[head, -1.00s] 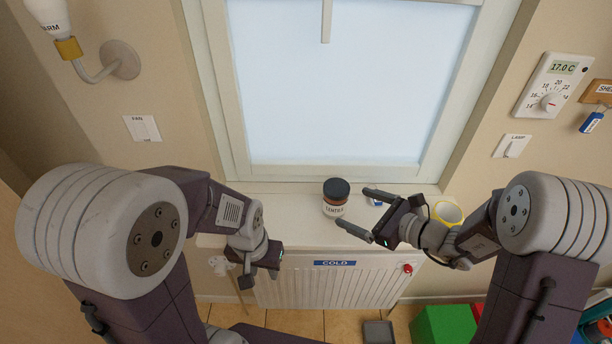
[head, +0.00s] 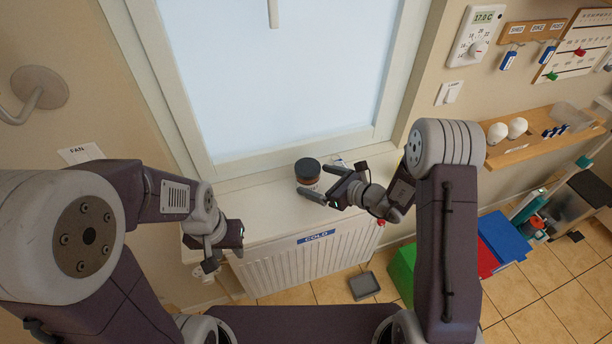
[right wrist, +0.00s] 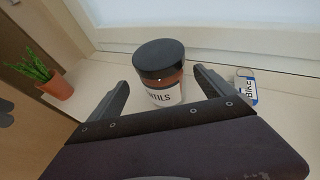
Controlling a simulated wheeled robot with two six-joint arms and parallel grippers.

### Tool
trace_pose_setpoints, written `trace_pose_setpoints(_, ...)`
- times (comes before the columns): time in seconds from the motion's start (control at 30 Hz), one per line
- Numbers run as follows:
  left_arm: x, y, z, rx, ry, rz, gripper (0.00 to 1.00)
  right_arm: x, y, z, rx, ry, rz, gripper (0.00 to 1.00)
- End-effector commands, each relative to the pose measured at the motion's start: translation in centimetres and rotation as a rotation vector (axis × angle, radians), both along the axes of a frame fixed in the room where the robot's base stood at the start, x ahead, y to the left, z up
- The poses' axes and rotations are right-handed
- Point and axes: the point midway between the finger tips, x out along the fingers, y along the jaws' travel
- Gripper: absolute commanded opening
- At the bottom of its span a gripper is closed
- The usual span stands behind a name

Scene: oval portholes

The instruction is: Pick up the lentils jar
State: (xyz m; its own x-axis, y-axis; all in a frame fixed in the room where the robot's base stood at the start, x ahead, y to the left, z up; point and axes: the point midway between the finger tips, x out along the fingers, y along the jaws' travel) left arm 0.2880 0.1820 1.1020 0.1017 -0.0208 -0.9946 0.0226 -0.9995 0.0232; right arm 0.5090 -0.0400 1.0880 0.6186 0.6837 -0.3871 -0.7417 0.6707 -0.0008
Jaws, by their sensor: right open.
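The lentils jar (head: 307,173) stands upright on the windowsill. It has a dark lid, reddish-brown contents and a white label, and in the right wrist view the jar (right wrist: 160,74) shows label letters ending in "TILS". My right gripper (head: 317,182) is open at the jar, with its fingers spread to either side. In the right wrist view the jar stands between and just beyond the right gripper's fingertips (right wrist: 160,82); I cannot tell whether they touch it. My left gripper (head: 236,236) hangs in front of the sill, away from the jar; its jaw state is unclear.
A small blue-labelled tag or padlock (right wrist: 247,88) lies on the sill right of the jar. A potted plant (right wrist: 58,86) stands at the left. The radiator (head: 306,258) is below the sill, and the window (head: 285,75) rises behind. A grey tray (head: 364,286) lies on the floor.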

Motion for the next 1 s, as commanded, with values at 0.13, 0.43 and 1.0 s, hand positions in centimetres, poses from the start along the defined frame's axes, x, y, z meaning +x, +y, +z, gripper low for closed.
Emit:
trace_pose_setpoints(0.13, 0.0, 0.0, 0.9, 0.000, 0.000, 0.000, 0.36, 0.7, 0.6, 0.0, 0.001, 0.001, 0.002, 0.93)
trace_pose_setpoints(0.43, 0.0, 0.0, 2.6, 0.000, 0.000, 0.000, 0.36, 3.6, 3.4, -1.7, 0.000, 0.000, 0.000, 0.93)
trace_pose_setpoints(1.0, 0.0, 0.0, 2.5, 0.000, 0.000, 0.000, 0.36, 3.7, 3.4, -1.6, 0.002, -0.004, -0.001, 0.00)
